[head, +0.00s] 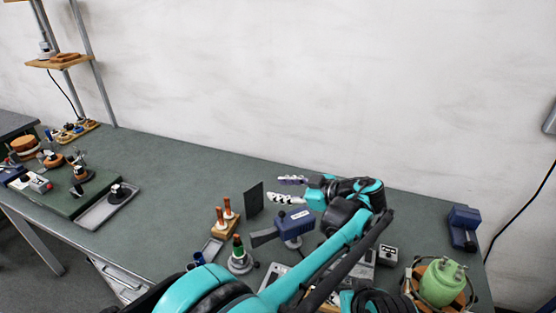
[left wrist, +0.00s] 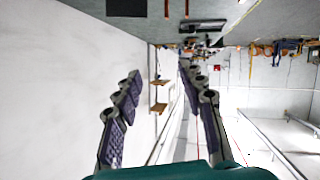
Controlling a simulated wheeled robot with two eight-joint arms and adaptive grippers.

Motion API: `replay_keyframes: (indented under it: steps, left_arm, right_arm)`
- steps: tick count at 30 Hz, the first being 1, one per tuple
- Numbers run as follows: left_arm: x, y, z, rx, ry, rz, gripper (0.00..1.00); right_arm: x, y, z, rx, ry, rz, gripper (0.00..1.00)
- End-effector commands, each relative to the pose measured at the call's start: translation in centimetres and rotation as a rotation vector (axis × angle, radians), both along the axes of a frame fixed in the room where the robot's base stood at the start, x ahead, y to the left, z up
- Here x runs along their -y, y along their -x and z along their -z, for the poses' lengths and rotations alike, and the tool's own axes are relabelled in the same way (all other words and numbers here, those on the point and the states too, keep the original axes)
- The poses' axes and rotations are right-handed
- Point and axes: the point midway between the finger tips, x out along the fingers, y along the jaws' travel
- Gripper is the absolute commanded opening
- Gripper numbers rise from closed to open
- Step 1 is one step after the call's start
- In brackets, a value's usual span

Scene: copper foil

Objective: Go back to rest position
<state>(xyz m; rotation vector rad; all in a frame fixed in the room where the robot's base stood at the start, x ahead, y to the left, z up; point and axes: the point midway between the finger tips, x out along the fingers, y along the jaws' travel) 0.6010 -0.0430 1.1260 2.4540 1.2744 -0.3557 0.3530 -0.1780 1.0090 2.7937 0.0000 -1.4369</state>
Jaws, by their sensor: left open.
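My left gripper (head: 281,189) reaches over the workbench (head: 185,165) in the head view, its two fingers pointing left. The fingers are spread apart with nothing between them. In the left wrist view the open gripper (left wrist: 158,85) also shows empty, with both textured finger pads visible and the room behind. The left gripper looks raised above the bench, behind a blue device (head: 294,224). My right gripper is not in view.
A dark upright plate (head: 253,199) and copper-coloured rods on a wooden block (head: 225,222) stand left of the gripper. A green round device (head: 442,283) and a blue block (head: 463,226) are at right. A grey tray (head: 103,211) lies left. The bench's middle-left is clear.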

Motion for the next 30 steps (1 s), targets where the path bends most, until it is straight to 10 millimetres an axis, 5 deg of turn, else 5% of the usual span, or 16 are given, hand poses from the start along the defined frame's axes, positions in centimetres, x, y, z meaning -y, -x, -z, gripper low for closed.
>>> replay_keyframes:
  steps: [4,8,12,18,24,30]
  left_arm:
    - [-1.4,0.2,-0.1,-0.045,0.001,0.011,0.41]
    - [-6.1,1.3,0.2,-0.206,0.015,0.069,0.41]
    - [-12.5,4.6,1.4,-0.436,0.057,0.205,0.41]
    - [-18.8,11.3,4.1,-0.65,0.13,0.463,0.41]
    - [-21.8,18.5,7.5,-0.705,0.169,0.739,0.41]
    - [-22.3,23.2,10.4,-0.651,0.144,0.937,0.41]
  right_arm:
    - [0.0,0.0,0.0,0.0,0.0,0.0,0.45]
    - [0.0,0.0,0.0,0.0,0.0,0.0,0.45]
    - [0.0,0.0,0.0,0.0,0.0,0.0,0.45]
    - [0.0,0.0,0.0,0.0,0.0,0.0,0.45]
    - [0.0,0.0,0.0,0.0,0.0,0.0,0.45]
    - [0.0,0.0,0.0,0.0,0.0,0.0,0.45]
